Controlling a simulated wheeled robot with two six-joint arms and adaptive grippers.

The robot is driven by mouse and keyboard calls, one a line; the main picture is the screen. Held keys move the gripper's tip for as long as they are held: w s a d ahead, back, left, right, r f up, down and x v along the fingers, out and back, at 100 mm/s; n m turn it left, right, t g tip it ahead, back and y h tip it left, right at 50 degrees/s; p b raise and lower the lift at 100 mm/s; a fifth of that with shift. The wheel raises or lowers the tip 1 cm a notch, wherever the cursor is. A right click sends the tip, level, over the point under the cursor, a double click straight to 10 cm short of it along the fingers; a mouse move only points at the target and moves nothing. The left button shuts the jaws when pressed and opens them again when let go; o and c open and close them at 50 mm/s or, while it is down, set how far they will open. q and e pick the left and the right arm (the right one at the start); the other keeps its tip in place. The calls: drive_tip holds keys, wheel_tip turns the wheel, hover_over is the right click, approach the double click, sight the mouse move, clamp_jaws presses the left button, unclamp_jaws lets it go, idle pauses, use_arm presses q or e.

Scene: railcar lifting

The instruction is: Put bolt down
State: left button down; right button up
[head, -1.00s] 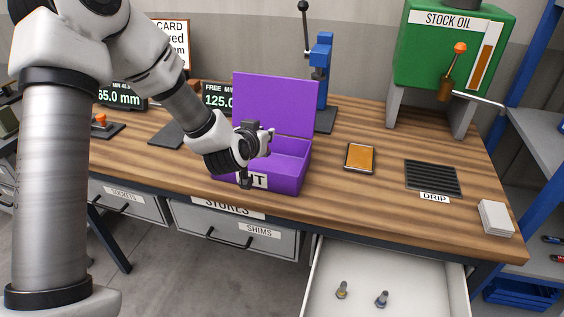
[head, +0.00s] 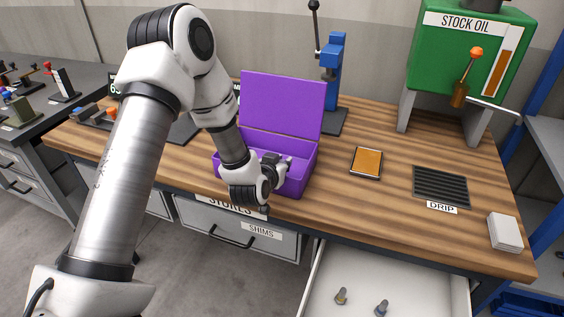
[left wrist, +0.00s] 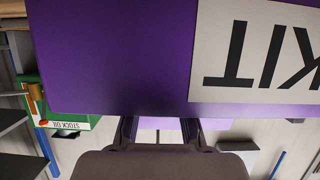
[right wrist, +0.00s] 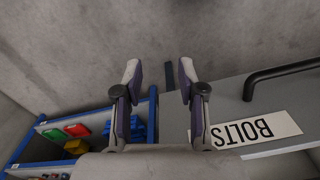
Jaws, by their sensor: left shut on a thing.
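The open purple kit box (head: 298,187) stands at the bench's front edge with its lid up. My left gripper (head: 283,165) is at the front rim of the box, its fingers turned over the opening. In the left wrist view the box's front wall (left wrist: 120,60), with its upside-down KIT label, fills the upper part. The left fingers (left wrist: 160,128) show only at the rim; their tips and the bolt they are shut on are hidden. My right gripper (right wrist: 158,85) is open and empty, near a drawer front labelled BOLTS (right wrist: 235,105).
An open white drawer (head: 325,290) holds two bolts (head: 341,296), (head: 381,308). On the bench (head: 395,220) are an orange-topped tray (head: 366,162), a drip grate (head: 441,186), a white stack (head: 505,231), a blue press (head: 334,65) and the green oil tank (head: 465,55).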

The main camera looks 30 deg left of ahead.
use_arm(q)
drive_tip(key=shift+f, duration=0.3)
drive_tip(key=c, duration=1.1)
unclamp_jaws()
drive_tip(key=shift+d, duration=0.1)
drive_tip(key=shift+s+f, duration=0.1)
drive_tip(key=shift+f, duration=0.05)
